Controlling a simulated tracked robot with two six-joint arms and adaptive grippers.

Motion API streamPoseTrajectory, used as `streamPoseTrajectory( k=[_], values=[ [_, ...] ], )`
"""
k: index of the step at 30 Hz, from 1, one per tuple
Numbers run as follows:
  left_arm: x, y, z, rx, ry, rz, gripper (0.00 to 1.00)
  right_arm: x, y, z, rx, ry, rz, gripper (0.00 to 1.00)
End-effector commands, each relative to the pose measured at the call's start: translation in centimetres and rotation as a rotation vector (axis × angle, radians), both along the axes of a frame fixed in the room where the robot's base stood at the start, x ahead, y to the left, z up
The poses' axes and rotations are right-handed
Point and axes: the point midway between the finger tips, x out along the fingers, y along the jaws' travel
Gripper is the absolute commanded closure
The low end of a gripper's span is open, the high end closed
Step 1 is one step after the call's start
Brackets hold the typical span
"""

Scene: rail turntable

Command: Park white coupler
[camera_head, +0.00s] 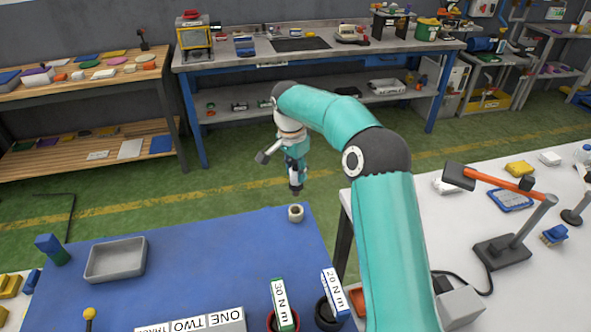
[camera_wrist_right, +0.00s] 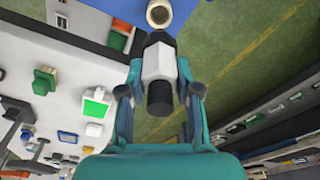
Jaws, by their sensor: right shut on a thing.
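My right gripper (camera_head: 294,166) hangs beyond the far edge of the blue table, its fingers pointing down. In the right wrist view, the gripper (camera_wrist_right: 160,92) is shut on the white coupler (camera_wrist_right: 156,62), a white faceted body with dark ends. A hollow beige cup (camera_head: 296,214) stands at the table's far right corner, just below the gripper in the picture. The cup also shows ahead of the coupler in the wrist view (camera_wrist_right: 159,15), apparently apart from it. My left gripper is out of view.
The blue table (camera_head: 200,262) holds a grey tray (camera_head: 115,260), a block labelled ONE and TWO (camera_head: 190,322), and two upright blocks marked 30 Nm (camera_head: 282,305) and 20 Nm (camera_head: 334,295). A white table (camera_head: 440,230) with a stand lies right.

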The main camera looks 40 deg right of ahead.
Motion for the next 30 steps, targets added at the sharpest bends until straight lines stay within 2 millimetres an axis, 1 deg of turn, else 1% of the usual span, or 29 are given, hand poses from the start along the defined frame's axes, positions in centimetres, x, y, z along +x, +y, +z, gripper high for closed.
streamPoseTrajectory(
  k=[1,9,15,21,30],
  values=[
    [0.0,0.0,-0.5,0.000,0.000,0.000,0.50,0.0,0.0,-0.6,0.000,0.000,0.000,1.00],
    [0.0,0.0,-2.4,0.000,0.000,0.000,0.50,0.1,0.0,-3.1,0.000,0.000,0.002,1.00],
    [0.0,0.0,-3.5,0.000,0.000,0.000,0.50,0.1,0.1,-4.6,0.000,0.000,0.003,1.00],
    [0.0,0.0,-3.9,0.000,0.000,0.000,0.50,0.2,0.2,-5.2,-0.001,-0.001,0.004,1.00],
    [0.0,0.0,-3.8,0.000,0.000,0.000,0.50,0.3,0.3,-5.2,0.000,0.000,0.006,1.00]
  ],
)
